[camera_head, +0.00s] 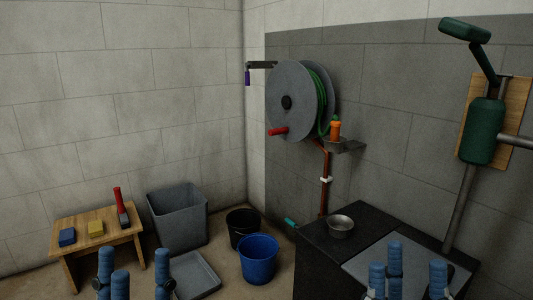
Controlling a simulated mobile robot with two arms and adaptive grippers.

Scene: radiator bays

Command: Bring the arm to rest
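My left gripper (135,276) shows at the bottom left, in front of the small wooden bench. Its blue fingers point up and stand apart, with nothing seen between them. My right gripper (410,279) shows at the bottom right, in front of the dark counter. Its blue fingers also point up and stand apart, and it looks empty. The lower parts of both grippers and most of both arms are out of the frame.
The wooden bench (75,228) holds a blue block, a yellow block and a red-handled tool. A grey bin (180,216), black bucket (242,235), blue bucket (259,264) and grey tray (203,284) stand on the floor. A dark counter (322,262) bears a metal bowl (341,224). A hose reel (292,80) hangs above.

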